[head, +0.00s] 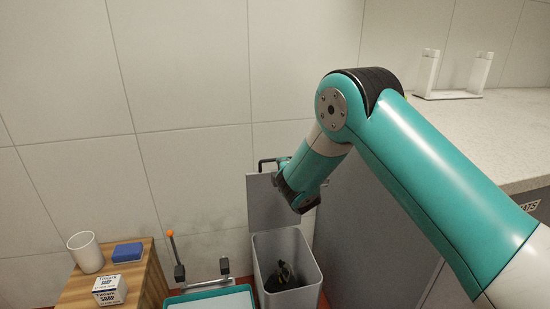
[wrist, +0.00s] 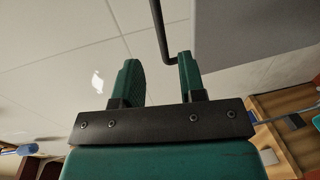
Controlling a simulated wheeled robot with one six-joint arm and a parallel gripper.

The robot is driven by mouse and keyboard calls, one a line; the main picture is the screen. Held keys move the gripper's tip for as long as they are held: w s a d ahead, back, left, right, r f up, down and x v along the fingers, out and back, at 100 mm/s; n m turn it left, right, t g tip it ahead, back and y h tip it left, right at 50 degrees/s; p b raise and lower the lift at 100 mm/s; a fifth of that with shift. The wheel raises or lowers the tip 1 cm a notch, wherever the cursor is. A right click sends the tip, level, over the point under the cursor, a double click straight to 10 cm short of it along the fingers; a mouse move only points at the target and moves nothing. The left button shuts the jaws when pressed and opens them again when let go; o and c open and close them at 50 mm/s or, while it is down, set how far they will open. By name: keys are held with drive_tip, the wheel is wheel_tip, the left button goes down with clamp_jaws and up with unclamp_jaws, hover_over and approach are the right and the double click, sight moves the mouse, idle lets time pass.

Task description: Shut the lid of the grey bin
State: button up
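The grey bin (head: 290,257) stands open against the tiled wall in the head view, with a dark object (head: 283,278) inside. Its grey lid (head: 268,205) is raised upright at the back, with a black bar handle (head: 268,161) at its top. My gripper is mostly hidden behind my wrist in the head view, close to the lid. In the wrist view my gripper (wrist: 159,72) is open, its two green fingers apart. The black handle (wrist: 159,30) shows beyond the fingers and its bend passes near the right finger; contact cannot be told. The lid (wrist: 245,30) fills the upper right.
A wooden stand (head: 143,283) at the left holds a white cup (head: 86,252), a blue block (head: 128,252) and a soap box (head: 110,290). A teal tray (head: 212,297) lies left of the bin. A grey cabinet (head: 365,235) and stone counter (head: 515,130) bound the right.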

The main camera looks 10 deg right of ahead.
drive_tip(key=w+f, duration=0.1)
drive_tip(key=w, duration=0.9)
drive_tip(key=shift+f+b, duration=0.25)
drive_tip(key=shift+b, duration=0.2)
drive_tip(key=shift+c, duration=0.4)
clamp_jaws()
